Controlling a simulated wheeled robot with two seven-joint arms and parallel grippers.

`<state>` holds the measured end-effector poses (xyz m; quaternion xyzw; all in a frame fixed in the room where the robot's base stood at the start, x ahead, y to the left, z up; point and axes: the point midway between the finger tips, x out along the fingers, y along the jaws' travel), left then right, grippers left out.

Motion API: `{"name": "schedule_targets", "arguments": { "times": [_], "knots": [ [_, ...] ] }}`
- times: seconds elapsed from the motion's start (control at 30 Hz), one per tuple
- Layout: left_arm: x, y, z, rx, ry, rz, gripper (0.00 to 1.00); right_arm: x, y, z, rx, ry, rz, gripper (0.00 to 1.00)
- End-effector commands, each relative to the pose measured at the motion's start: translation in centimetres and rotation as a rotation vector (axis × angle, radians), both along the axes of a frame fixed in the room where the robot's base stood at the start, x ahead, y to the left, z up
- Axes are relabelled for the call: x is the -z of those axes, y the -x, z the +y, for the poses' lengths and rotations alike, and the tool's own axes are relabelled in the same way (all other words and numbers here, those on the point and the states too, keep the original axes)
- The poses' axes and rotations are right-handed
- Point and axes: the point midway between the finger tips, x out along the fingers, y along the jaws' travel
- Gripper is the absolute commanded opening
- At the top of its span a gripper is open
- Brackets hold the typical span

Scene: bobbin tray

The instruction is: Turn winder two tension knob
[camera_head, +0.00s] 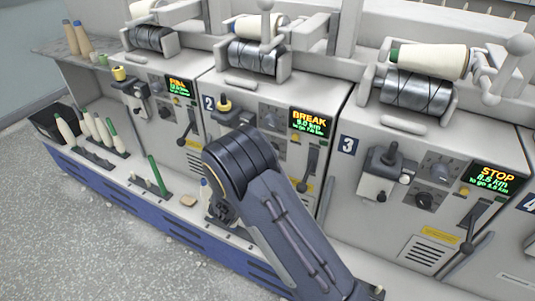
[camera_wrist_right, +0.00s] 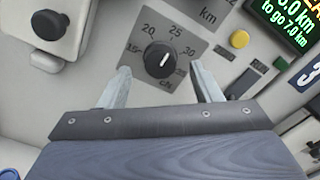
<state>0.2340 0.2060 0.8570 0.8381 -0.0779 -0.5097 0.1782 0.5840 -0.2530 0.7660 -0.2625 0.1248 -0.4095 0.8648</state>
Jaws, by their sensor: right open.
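Winder two (camera_head: 225,86) stands in the middle of the head view, with a "2" label and a lit display (camera_head: 310,122) reading BREAK. Its tension knob (camera_wrist_right: 159,60) is a round black dial in the right wrist view, with printed numbers around it and "cN" below. In the head view my right arm hides this gripper and the tension knob. My left gripper is not in view.
Winder three (camera_head: 347,145) stands to the right, its display (camera_head: 493,179) reading STOP. A yellow button (camera_wrist_right: 239,39) and a dark round knob (camera_wrist_right: 48,25) flank the dial. Winder two's lever (camera_head: 308,165) is close to my arm. A blue-fronted shelf runs below.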

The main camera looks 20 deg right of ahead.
Motion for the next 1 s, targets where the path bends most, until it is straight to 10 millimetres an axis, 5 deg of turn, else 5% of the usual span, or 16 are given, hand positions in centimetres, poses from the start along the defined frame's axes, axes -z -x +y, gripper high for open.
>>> {"name": "schedule_targets", "arguments": {
  "times": [0.4,0.87,1.0],
  "knots": [
    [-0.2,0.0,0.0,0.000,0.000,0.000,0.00,0.0,3.0,3.7,0.000,0.000,0.000,0.58],
    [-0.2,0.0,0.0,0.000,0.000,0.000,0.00,-0.1,3.1,3.4,0.008,-0.009,-0.003,0.58],
    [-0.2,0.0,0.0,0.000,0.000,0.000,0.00,-0.8,5.0,0.5,0.130,-0.148,-0.043,0.58]
  ]
}}
